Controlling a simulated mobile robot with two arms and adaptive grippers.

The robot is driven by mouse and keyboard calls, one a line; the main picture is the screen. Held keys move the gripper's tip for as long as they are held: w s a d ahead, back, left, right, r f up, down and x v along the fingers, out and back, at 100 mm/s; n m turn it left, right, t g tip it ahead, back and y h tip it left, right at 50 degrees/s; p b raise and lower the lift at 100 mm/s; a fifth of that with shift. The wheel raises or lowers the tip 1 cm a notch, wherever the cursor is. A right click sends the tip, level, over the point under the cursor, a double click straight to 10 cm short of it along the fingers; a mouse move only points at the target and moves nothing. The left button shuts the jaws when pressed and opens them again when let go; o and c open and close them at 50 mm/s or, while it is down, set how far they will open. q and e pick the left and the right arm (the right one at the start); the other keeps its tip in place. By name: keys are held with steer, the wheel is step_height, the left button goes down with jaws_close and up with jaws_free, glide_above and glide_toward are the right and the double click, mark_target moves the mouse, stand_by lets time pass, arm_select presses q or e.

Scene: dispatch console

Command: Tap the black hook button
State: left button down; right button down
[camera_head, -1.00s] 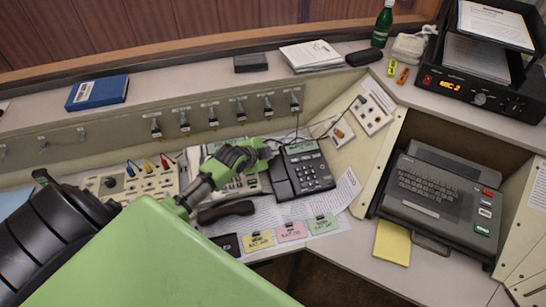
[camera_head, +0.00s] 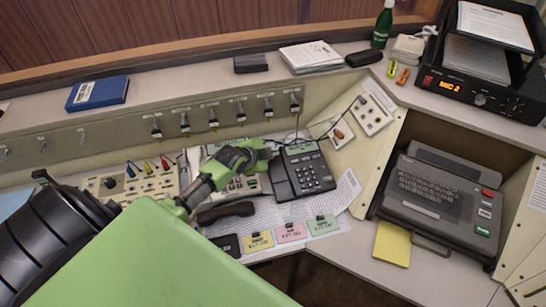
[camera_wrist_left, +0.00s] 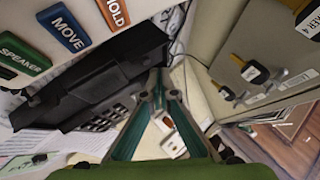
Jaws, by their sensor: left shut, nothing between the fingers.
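My left gripper (camera_head: 268,153) reaches in from the left and is shut and empty. Its fingertips are above the back left edge of the black desk phone (camera_head: 312,172); contact cannot be told. In the left wrist view the two fingers (camera_wrist_left: 162,88) converge beside the black phone (camera_wrist_left: 110,75). A pale phone (camera_head: 243,187) lies partly hidden under my gripper, and a loose black handset (camera_head: 226,212) lies in front of it. I cannot make out the black hook button in either view. My right gripper is not in view.
Coloured note cards (camera_head: 291,232) and a printed sheet (camera_head: 345,190) lie in front. A grey keyboard terminal (camera_head: 435,195) stands at right. In the wrist view, large coloured keys (camera_wrist_left: 65,30) show close by.

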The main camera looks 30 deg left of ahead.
arm_select(q)
steer(key=shift+f, duration=0.1)
steer(key=shift+f, duration=0.3)
steer(key=shift+w+a+f+b, duration=0.1)
steer(key=shift+f+b, duration=0.4)
steer(key=shift+b, duration=0.05)
stand_by(0.5)
steer(key=shift+s+f, duration=0.2)
steer(key=shift+f, duration=0.1)
stand_by(0.6)
steer(key=shift+r+p, duration=0.65)
steer(key=shift+p, duration=0.1)
steer(key=shift+r, duration=0.3)
steer(key=shift+w+r+p, duration=0.1)
steer(key=shift+p, duration=0.2)
